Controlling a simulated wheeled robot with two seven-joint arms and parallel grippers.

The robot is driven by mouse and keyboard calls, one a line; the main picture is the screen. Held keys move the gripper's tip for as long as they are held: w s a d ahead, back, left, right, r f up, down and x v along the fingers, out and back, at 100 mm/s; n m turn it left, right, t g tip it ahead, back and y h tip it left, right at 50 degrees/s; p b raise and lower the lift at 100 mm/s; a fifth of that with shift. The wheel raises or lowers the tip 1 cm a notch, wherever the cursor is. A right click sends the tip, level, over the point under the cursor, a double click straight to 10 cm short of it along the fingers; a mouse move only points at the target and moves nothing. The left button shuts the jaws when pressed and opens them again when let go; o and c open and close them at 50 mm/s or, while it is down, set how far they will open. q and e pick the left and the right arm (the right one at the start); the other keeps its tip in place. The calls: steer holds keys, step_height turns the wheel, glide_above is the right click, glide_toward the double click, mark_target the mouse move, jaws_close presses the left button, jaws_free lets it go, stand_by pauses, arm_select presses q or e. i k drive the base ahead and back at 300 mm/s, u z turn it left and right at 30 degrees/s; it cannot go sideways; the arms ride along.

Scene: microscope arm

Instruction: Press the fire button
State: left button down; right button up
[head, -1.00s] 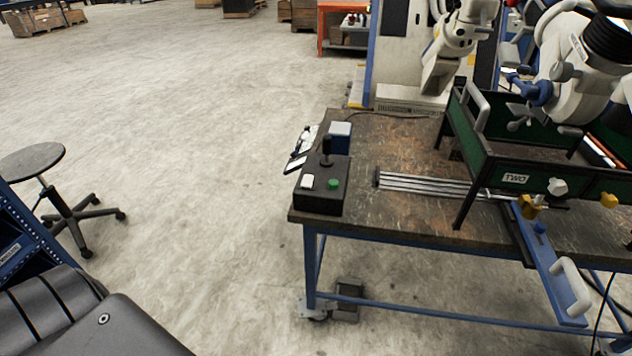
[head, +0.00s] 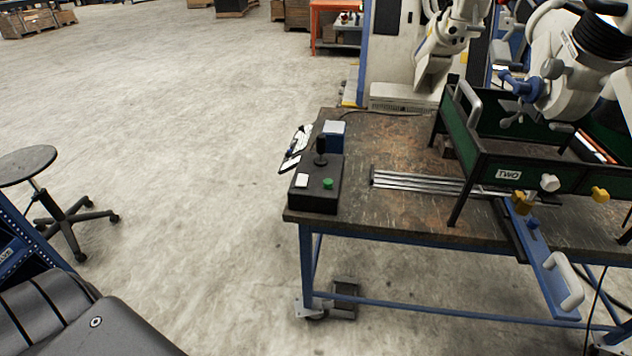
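A black control box (head: 316,190) sits on the near left corner of the workbench. Which of these buttons is the fire button cannot be told, as no label is readable. Neither of my grippers shows in the head view.
The wooden-topped workbench (head: 400,150) has blue legs. Metal rods (head: 420,183) and a dark green frame marked TWO (head: 508,174) lie right of the box. A blue bar with a white handle (head: 565,280) juts from the front edge. A stool (head: 60,205) stands left; the floor (head: 190,180) between is clear.

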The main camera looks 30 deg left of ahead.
mark_target(328, 183)
steer(key=k, duration=1.35)
steer(key=z, duration=0.85)
steer(key=i, duration=1.55)
steer(key=u, duration=0.85)
